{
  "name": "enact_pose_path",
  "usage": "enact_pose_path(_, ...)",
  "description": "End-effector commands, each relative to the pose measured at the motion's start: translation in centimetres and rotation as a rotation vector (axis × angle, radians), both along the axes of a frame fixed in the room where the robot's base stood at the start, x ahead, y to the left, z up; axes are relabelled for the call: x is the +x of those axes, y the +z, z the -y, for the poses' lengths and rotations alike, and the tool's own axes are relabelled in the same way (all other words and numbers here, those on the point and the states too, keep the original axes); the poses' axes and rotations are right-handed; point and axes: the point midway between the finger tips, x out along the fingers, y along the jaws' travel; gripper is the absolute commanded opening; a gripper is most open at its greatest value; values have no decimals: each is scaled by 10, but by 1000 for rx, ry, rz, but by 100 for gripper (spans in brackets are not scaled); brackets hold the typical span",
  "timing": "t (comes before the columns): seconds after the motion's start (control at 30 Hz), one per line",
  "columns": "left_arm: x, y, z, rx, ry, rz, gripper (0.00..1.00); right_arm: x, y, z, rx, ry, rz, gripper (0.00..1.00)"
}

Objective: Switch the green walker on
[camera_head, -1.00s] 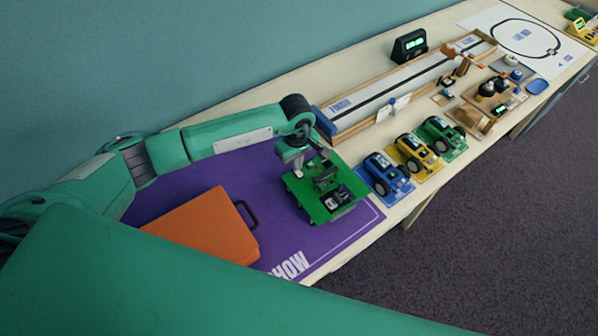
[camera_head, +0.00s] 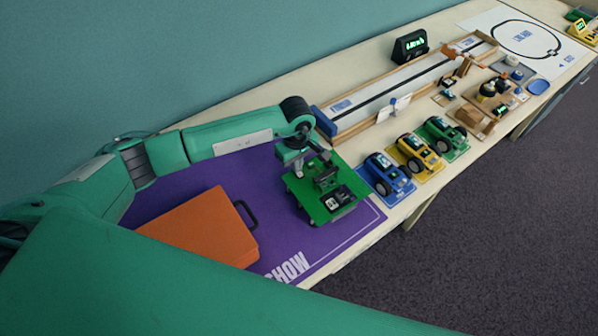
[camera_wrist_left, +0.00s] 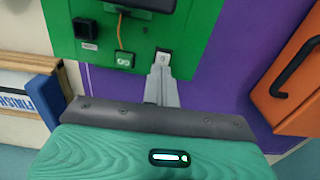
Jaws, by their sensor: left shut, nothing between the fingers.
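The green walker (camera_head: 349,208) is a flat green body with dark parts on top, standing on the purple mat (camera_head: 170,180). Its green body (camera_wrist_left: 195,28) also fills the top of the left wrist view, with a black block, a small green button-like part (camera_wrist_left: 124,59) and a small pale switch (camera_wrist_left: 163,56) near the edge. My left gripper (camera_head: 298,168) is shut and empty at the walker's back-left edge. In the left wrist view its fingertips (camera_wrist_left: 161,68) are at the switch and partly cover it. I cannot tell whether they touch. My right gripper is out of view.
An orange case (camera_head: 205,228) with a dark handle lies left of the walker. Blue (camera_head: 386,175), yellow (camera_head: 416,156) and green (camera_head: 443,137) wheeled vehicles stand close on its right. A wooden-edged track (camera_head: 400,88) runs behind.

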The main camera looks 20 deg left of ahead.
Motion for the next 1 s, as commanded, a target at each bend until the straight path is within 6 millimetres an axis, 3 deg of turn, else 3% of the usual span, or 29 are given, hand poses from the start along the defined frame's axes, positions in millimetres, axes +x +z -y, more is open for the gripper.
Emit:
enact_pose_path(0.17, -2, 4, 0, 1, -1, -5, 0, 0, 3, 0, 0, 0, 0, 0)
enact_pose_path(1.0, -2, 69, 0, 2, -1, -4, 0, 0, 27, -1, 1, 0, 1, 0)
